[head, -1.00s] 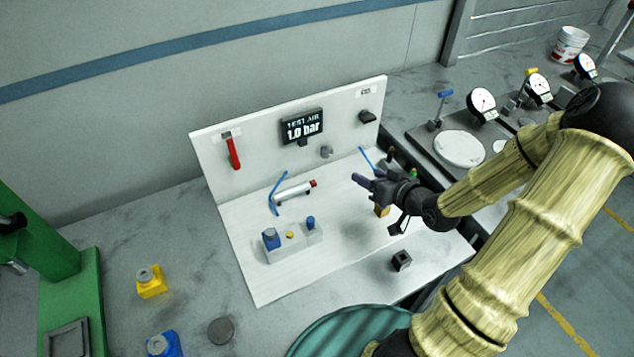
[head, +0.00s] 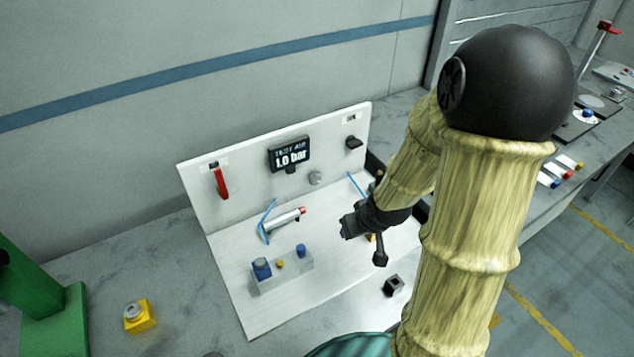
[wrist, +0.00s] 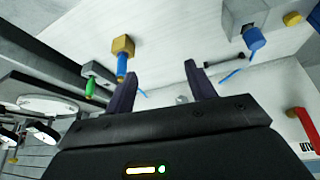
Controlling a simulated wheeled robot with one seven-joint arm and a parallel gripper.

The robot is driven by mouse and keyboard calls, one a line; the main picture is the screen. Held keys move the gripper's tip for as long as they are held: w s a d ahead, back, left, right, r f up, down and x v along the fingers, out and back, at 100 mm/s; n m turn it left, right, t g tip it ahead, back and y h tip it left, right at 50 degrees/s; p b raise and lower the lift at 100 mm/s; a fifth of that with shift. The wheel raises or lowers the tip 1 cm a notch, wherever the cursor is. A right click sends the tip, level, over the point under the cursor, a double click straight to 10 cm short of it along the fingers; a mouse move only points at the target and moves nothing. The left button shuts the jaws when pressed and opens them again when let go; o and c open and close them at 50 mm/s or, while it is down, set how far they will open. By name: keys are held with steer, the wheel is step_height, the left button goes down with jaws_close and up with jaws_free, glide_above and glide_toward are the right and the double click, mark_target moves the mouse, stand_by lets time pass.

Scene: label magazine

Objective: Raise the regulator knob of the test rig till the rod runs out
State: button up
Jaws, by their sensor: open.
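The test rig is a white board with an upright panel (head: 240,160). Its display (head: 289,154) reads "TEST AIR 1.0 bar". A small black knob (head: 290,169) sits just under the display, and a round grey knob (head: 315,178) to its lower right; I cannot tell which is the regulator. A silver cylinder (head: 284,219) with a red end (head: 302,211) lies on the board; no long rod shows. My gripper (head: 345,227) is above the board, right of the cylinder, apart from the panel. In the wrist view my gripper (wrist: 160,75) is open, with nothing between its fingers.
A red handle (head: 221,183) hangs at the panel's left, and a black knob (head: 354,142) is at its upper right. A yellow block (head: 139,316) sits left on the bench.

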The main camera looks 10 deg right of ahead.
steer(key=s+a+r+m+g, duration=0.1)
steer(key=s+a+r+g, duration=0.1)
steer(key=s+a+r, duration=0.3)
steer(key=s, duration=0.3)
steer(key=shift+r+m+g, duration=0.3)
steer(key=shift+r+g, duration=0.1)
steer(key=shift+w, duration=0.1)
steer(key=c, duration=0.4)
